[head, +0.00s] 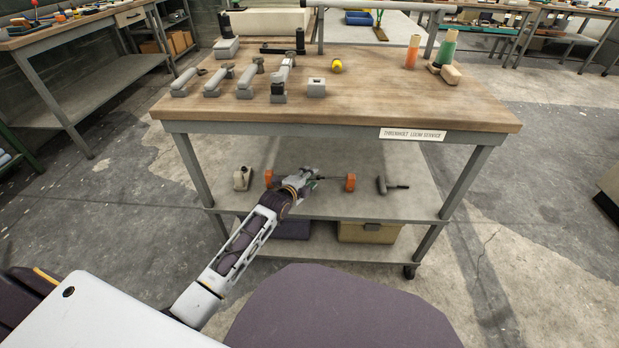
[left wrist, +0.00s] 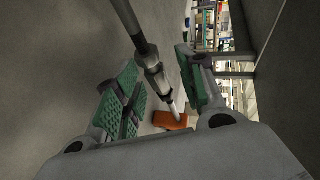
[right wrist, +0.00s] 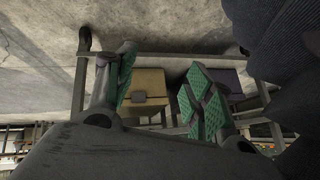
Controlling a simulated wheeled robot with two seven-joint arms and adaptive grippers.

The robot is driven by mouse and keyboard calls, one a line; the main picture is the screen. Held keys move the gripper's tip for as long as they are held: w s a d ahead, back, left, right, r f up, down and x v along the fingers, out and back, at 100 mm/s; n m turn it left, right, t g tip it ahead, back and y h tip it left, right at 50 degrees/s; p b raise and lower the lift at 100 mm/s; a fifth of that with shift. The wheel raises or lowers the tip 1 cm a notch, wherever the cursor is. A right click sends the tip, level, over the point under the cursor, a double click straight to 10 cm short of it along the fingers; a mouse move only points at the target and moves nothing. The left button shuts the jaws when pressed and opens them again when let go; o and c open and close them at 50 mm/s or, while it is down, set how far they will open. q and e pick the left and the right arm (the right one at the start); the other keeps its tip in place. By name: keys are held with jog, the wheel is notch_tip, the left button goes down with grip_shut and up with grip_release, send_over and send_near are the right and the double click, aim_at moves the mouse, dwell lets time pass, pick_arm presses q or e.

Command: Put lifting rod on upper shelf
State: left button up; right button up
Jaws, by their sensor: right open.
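The lifting rod (head: 330,178) appears as a thin dark bar with an orange block (head: 350,182) at its right and another (head: 268,178) at its left, over the cart's shelf below the wooden top (head: 330,205). My left gripper (head: 303,181) is at the rod's middle, hiding part of it. In the left wrist view, the grey metal rod (left wrist: 151,65) with its thicker middle runs between the open, spread fingers (left wrist: 158,90); an orange block (left wrist: 172,120) lies beyond. My right gripper (right wrist: 158,88) is open and empty in the right wrist view.
A pale fitting (head: 242,178) and a dark handled tool (head: 395,187) flank the rod on the shelf. A yellow box (head: 368,232) and a dark box (head: 290,229) are on the shelf below. The wooden top (head: 420,105) overhangs, with several grey parts and two thread cones.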

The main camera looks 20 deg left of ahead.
pick_arm(q)
jog(key=shift+p+v, duration=0.65)
jog(key=shift+v, duration=0.95)
jog(key=shift+p+v, duration=0.35)
jog(key=shift+v, duration=0.45)
jog(key=shift+s+a+r, duration=0.1)
jog(key=shift+s+r, duration=0.15)
jog(key=shift+s, duration=0.4)
jog(key=shift+p+v, duration=0.6)
jog(key=shift+v, duration=0.15)
jog(key=shift+p+v, duration=0.45)
jog(key=shift+v, duration=0.9)
jog(key=shift+s+r, duration=0.1)
jog(key=shift+s, duration=0.2)
pick_arm(e)
notch_tip(320, 180, up, 7)
jog(key=d+g+h, duration=0.1)
jog(key=shift+s+d+r+n, duration=0.15)
jog(key=shift+s+d+n, duration=0.15)
jog(key=shift+n, duration=0.1)
